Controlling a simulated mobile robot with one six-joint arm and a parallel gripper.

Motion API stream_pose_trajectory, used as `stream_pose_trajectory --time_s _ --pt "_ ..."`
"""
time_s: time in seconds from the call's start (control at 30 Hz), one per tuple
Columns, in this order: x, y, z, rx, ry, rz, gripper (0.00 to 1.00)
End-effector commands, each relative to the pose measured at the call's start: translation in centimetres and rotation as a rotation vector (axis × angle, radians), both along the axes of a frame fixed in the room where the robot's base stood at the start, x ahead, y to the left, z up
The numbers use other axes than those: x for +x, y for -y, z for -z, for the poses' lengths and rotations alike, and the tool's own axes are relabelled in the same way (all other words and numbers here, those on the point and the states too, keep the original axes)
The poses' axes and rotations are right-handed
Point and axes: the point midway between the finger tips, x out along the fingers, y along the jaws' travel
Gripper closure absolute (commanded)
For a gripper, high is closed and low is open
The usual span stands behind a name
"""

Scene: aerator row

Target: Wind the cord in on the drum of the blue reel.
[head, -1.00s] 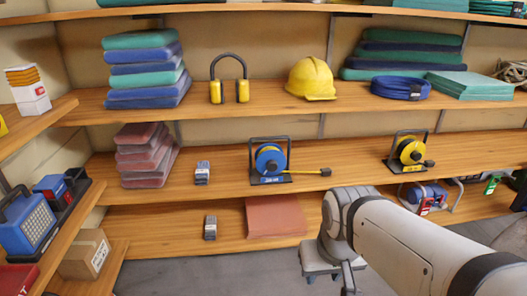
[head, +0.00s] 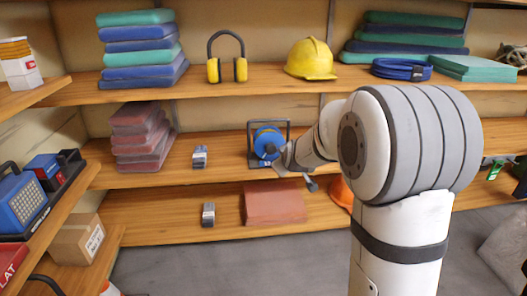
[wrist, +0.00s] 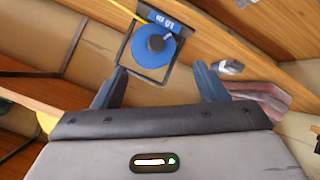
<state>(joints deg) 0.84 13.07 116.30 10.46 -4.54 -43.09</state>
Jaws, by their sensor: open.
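The blue reel (head: 268,138) stands in its dark frame on the middle shelf, partly covered by my arm in the head view. In the wrist view its blue drum (wrist: 150,59) faces me, with a dark round knob (wrist: 155,43) on its face and a label plate on the frame. The yellow cord (wrist: 122,9) runs from the drum out of the top of the wrist view; its far end is not clear. My gripper (wrist: 161,69) is open and empty, its two fingers apart on either side below the drum. I cannot tell whether they touch the frame.
A grey small box (head: 200,157) stands left of the reel, beside a stack of reddish folded cloths (head: 140,140). A yellow helmet (head: 311,60) and ear muffs (head: 227,62) sit on the shelf above. My arm hides the shelf to the right of the reel.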

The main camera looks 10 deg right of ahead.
Motion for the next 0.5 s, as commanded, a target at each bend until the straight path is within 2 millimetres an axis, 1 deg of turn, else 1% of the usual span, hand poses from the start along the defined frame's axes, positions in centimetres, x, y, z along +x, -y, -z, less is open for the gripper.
stream_pose_trajectory --time_s 0.03,0.07,0.1,0.2,0.3,0.33,0.4,0.5 --pt "2.8 -0.7 2.2 -0.031 0.056 -0.066 0.34" --pt "4.4 -0.7 2.8 -0.059 0.095 -0.08 0.34" --pt "6.3 -0.6 3.7 -0.098 0.147 -0.096 0.34" --pt "10.6 -0.6 6.0 -0.194 0.273 -0.132 0.34" --pt "13.8 -0.6 8.3 -0.285 0.387 -0.157 0.34" --pt "14.5 -0.6 8.9 -0.31 0.416 -0.161 0.34" --pt "15.9 -0.5 10.1 -0.361 0.477 -0.169 0.34" --pt "17.1 -0.5 11.4 -0.417 0.54 -0.174 0.34"
